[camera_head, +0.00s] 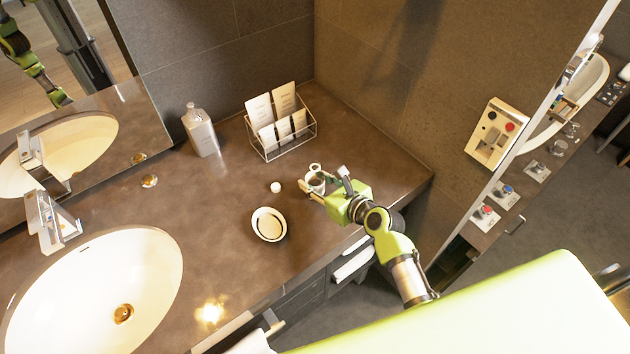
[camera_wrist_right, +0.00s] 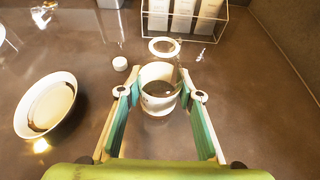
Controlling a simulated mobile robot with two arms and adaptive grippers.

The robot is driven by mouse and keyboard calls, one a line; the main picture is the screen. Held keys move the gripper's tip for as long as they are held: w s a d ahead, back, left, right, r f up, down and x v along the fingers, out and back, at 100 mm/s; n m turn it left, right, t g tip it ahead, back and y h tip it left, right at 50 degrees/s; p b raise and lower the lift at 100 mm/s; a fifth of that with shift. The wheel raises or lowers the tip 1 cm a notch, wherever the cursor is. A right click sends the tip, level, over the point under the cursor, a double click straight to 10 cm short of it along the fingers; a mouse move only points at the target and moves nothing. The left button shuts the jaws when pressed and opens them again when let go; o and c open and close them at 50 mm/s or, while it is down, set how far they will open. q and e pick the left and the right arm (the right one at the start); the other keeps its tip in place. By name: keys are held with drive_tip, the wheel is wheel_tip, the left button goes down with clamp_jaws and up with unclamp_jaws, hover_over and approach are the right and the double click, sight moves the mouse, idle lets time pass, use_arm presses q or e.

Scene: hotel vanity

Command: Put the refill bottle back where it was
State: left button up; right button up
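A grey bottle with a stopper-like top (camera_head: 200,130) stands upright at the back of the counter, left of the wire rack; I cannot tell if it is the refill bottle. My right gripper (camera_head: 318,186) is low over the counter's right part. In the wrist view its fingers (camera_wrist_right: 160,92) are spread on both sides of a small white-rimmed jar (camera_wrist_right: 158,104) with dark contents. The fingertips are close to the jar's sides; whether they touch it is unclear. A white ring-shaped piece (camera_wrist_right: 164,47) lies just behind the jar. My left gripper is not in view.
A small white cap (camera_head: 275,187) and a round white dish (camera_head: 268,224) lie left of the gripper. The wire rack (camera_head: 282,150) holding cards and packets stands behind. A basin (camera_head: 150,265) fills the left front. The counter between bottle and dish is clear.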

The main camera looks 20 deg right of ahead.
drive_tip(key=shift+o, duration=1.3)
drive_tip(key=shift+a, duration=0.1)
drive_tip(key=shift+r, duration=0.15)
drive_tip(key=v, duration=1.2)
drive_tip(key=shift+b, duration=0.45)
